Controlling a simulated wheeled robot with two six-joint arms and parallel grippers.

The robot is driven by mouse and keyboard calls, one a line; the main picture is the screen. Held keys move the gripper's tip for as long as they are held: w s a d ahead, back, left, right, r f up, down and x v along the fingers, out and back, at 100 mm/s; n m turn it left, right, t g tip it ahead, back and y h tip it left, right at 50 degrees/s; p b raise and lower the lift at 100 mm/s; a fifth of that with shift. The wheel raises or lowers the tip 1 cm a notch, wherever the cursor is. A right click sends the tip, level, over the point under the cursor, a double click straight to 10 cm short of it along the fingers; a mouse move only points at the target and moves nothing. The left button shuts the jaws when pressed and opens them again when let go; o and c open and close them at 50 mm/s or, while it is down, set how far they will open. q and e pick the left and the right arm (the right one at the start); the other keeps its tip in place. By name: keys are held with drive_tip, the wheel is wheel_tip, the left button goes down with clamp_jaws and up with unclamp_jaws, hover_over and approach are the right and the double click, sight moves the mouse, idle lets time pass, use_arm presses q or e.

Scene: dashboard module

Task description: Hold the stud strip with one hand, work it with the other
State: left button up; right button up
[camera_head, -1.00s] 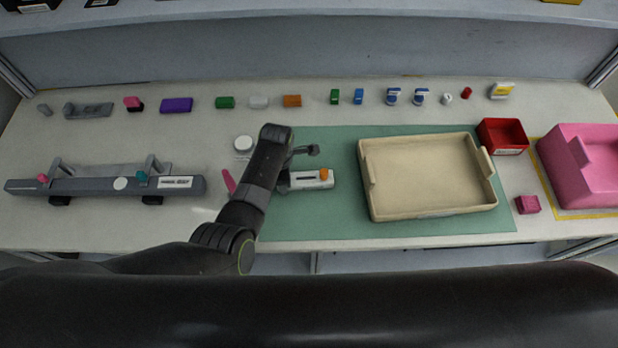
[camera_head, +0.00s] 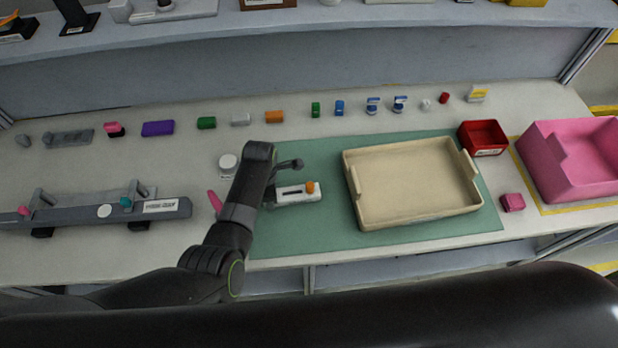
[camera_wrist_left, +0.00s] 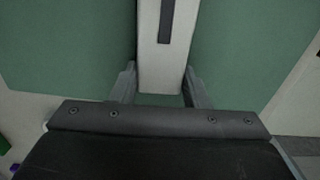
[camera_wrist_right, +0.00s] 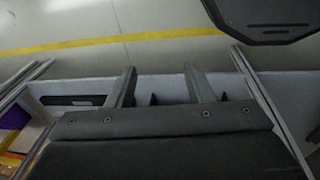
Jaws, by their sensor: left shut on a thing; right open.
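The stud strip, a white bar (camera_head: 298,195) with a dark slot and an orange knob (camera_head: 310,187) at its right end, is at the left part of the green mat (camera_head: 400,234). My left gripper (camera_wrist_left: 160,88) is shut on the strip's left end; in the left wrist view the white bar (camera_wrist_left: 150,60) runs between its fingers. I cannot tell whether the strip touches the mat. My right gripper (camera_wrist_right: 160,88) is open and empty in the right wrist view, with floor and a bench edge beyond it. It is out of the head view.
A beige tray (camera_head: 405,220) lies on the mat, right of the strip. A grey fixture (camera_head: 80,214) stands at the left. A red bin (camera_head: 483,137), a pink bin (camera_head: 570,160) and a pink block (camera_head: 512,202) are at the right. Several small coloured parts line the back.

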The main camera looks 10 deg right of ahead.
drive_tip(key=w+d+r+t+h, duration=0.1)
drive_tip(key=w+d+r, duration=0.35)
drive_tip(key=d, duration=0.45)
drive_tip(key=w+d+r+t+h, duration=0.1)
drive_tip(key=w+d+r, duration=0.35)
drive_tip(key=d, duration=0.45)
drive_tip(key=w+d+r+t+h, duration=0.15)
drive_tip(key=w+d+r, duration=0.3)
drive_tip(key=d, duration=0.45)
drive_tip(key=w+d+r+n+t+h, duration=0.1)
drive_tip(key=w+d+r+t, duration=0.1)
drive_tip(key=w+d+r, duration=0.6)
drive_tip(key=w+d+r+t+h, duration=0.15)
drive_tip(key=w+d+r, duration=0.3)
drive_tip(key=r, duration=0.65)
drive_tip(key=w+a+r+y, duration=0.2)
drive_tip(key=w+a, duration=0.8)
drive_tip(key=w, duration=0.2)
drive_tip(key=n+g+y, duration=0.7)
drive_tip(key=n+y, duration=0.3)
drive_tip(key=n, duration=0.5)
approach(310, 184)
drive_tip(key=x, duration=0.9)
